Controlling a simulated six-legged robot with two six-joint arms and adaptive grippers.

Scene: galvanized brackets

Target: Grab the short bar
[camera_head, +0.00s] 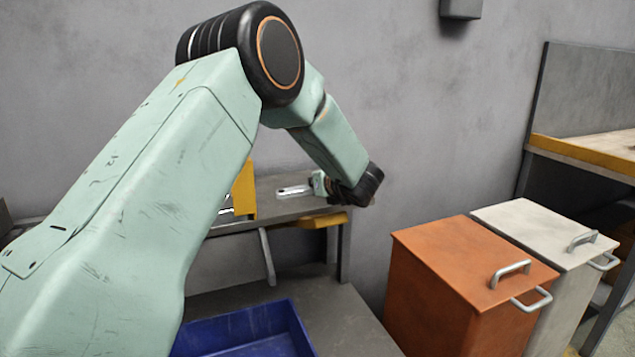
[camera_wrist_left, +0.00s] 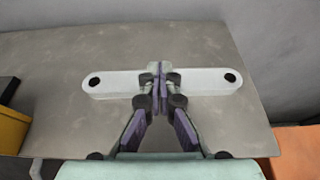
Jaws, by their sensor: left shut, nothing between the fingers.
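The short bar (camera_wrist_left: 208,82) is pale grey, with rounded ends and a dark hole near each end. It lies flat across the grey worktop in the left wrist view. In the head view the bar (camera_head: 292,191) lies on the worktop at the back, its right part hidden by my gripper. My left gripper (camera_wrist_left: 158,74) is shut, with its fingertips together over the middle of the bar and nothing between them. It also shows in the head view (camera_head: 318,184), at the bar's right end. I cannot tell whether the fingertips touch the bar. My right gripper is not in view.
The grey worktop (camera_wrist_left: 60,50) is clear around the bar. A yellow bin (camera_wrist_left: 12,130) stands at its left edge, and a grey wall is behind. A blue tray (camera_head: 250,330) lies lower in front. An orange bin (camera_head: 440,270) and a white bin (camera_head: 530,225) stand at right.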

